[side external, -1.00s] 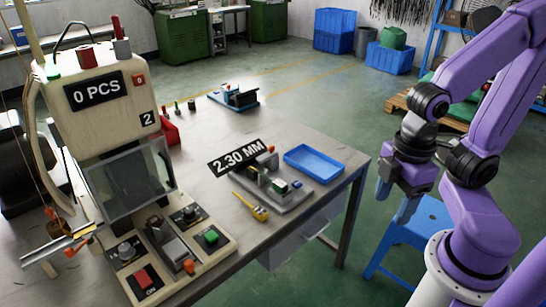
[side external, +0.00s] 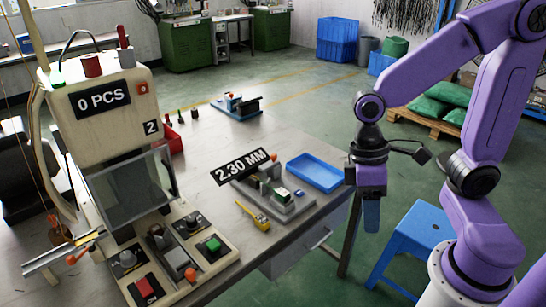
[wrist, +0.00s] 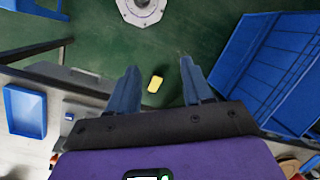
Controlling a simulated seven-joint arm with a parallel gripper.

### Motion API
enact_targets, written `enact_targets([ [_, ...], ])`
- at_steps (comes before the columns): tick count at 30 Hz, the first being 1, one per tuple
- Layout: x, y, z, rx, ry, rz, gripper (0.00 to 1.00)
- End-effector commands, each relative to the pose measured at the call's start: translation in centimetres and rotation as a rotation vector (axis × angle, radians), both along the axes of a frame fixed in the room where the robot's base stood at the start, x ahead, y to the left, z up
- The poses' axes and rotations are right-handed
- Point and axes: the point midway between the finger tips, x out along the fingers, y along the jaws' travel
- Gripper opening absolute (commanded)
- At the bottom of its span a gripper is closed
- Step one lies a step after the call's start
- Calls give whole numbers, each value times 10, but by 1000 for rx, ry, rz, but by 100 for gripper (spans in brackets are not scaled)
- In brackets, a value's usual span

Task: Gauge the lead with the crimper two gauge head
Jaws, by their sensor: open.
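The machine marked 2 (side external: 120,110) stands at the left of the table and its display reads 0 PCS. A grey gauge fixture (side external: 285,203) with a small green block sits mid-table below a 2.30 MM label (side external: 240,167). A yellow hand tool (side external: 254,217) lies beside it. I cannot tell which part is the gauge head, and I cannot make out a separate lead. My gripper (side external: 371,218) hangs beyond the table's right edge, fingers down, apart from the fixture. In the wrist view my gripper (wrist: 158,90) is open, with nothing between its fingers.
A blue tray (side external: 315,171) lies near the table's right edge, close to my gripper. A blue stool (side external: 420,228) stands on the floor below. Another blue-based fixture (side external: 237,107) sits at the table's back. In the wrist view a yellow object (wrist: 155,84) shows below the fingers.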

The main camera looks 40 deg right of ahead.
Motion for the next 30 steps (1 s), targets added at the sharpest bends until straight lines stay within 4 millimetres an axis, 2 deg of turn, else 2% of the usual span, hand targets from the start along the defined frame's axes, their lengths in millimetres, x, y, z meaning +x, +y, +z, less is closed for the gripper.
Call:
enact_targets([
  [9,85,20,-22,41,353,-608,50],
  [14,140,15,-37,113,527,-901,50],
  [17,176,4,-48,175,635,-1077,50],
  [23,247,-38,-75,346,842,-1416,50],
  [26,278,-70,-90,455,941,-1574,50],
  [30,314,-125,-114,639,1070,-1782,50],
])
